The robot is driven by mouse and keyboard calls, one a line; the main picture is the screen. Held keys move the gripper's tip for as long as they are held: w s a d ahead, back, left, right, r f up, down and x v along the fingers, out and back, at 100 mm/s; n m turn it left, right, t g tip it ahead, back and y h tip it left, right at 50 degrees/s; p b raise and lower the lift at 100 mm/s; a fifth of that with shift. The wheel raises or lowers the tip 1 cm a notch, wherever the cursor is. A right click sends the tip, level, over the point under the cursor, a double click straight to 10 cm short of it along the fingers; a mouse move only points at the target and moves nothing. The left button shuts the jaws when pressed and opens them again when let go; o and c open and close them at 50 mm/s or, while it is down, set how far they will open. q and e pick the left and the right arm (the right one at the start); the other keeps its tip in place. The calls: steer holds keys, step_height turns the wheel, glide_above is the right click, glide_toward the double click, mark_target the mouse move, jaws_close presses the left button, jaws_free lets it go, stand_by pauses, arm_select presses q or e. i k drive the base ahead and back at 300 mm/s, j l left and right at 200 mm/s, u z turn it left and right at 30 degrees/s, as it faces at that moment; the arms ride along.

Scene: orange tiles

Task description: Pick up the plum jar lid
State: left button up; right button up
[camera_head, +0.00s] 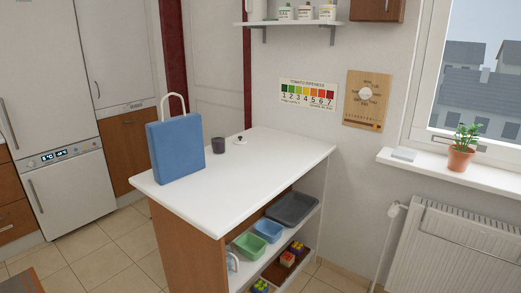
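A small dark greyish cup or jar (218,145) stands upright on the white countertop (235,180), to the right of a blue bag. A small white piece with a dark knob-like top (240,140) lies on the countertop just right of it, apart from it; it looks like a lid, but it is too small to be sure. I cannot make out a clearly plum-coloured lid. Neither of my grippers is in view.
The blue bag (175,150) stands tall at the counter's left end. The front and right of the countertop are clear. Shelves below hold a green bin (250,246), a blue bin (268,231) and a dark tray (293,209). A radiator (455,250) stands at right.

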mark_target(240, 141)
steer(key=i+l+u, duration=0.25)
steer(key=i, duration=0.15)
steer(key=i+l+u, duration=0.25)
steer(key=i, duration=0.15)
steer(key=i+j, duration=0.05)
steer(key=j, duration=0.05)
